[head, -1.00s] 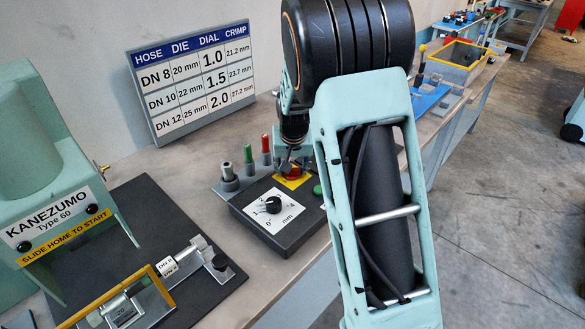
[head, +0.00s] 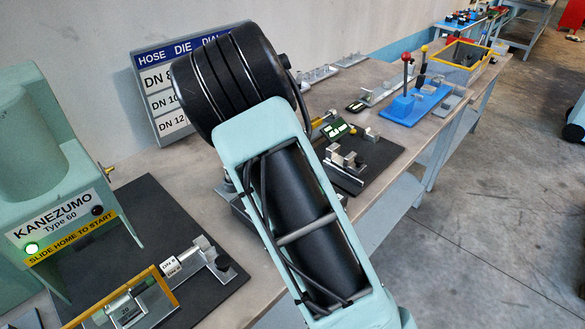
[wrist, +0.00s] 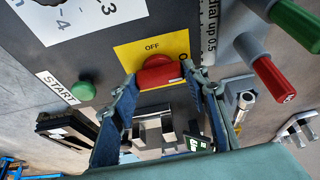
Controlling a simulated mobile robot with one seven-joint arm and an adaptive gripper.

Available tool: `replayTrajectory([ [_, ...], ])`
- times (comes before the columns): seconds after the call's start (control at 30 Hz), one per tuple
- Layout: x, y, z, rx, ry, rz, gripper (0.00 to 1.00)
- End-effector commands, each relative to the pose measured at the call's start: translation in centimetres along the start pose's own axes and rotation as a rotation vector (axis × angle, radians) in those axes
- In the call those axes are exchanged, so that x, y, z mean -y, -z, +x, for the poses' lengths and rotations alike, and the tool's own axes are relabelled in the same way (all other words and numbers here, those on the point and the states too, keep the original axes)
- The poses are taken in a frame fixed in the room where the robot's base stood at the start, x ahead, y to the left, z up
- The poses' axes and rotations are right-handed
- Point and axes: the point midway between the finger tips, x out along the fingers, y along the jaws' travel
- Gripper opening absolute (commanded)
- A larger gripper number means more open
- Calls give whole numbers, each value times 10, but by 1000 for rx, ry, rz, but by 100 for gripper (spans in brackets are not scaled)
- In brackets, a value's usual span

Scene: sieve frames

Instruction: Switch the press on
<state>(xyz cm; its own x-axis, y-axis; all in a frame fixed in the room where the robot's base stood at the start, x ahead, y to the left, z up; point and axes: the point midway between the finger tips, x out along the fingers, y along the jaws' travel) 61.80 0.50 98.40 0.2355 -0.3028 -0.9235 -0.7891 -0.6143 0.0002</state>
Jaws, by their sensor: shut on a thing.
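The press (head: 60,215), a pale green KANEZUMO Type 60 machine, stands at the left of the head view. A green lamp (head: 32,248) on its front is lit, and the lamp beside it is dark. In the wrist view the red switch knob (wrist: 158,72) sits on a yellow plate (wrist: 133,54) marked OFF, with a second label partly hidden at the right. The knob's bar lies across the picture, towards that second label. My gripper (wrist: 162,84) is shut on the knob, one finger on each side. In the head view my arm hides gripper and knob.
The wrist view shows a green START button (wrist: 83,90), a white dial plate (wrist: 115,12) and red and green pegs (wrist: 272,80) close around my gripper. A yellow-edged guard (head: 165,283) stands before the press. Fixtures (head: 345,165) lie farther along the bench.

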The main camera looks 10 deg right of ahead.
Motion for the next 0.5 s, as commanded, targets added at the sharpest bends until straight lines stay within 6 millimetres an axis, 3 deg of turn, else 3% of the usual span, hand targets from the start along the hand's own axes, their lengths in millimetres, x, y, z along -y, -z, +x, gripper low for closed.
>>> replayTrajectory([
  [0.5, 0, -1, 0, 2, -19, 48, 18],
])
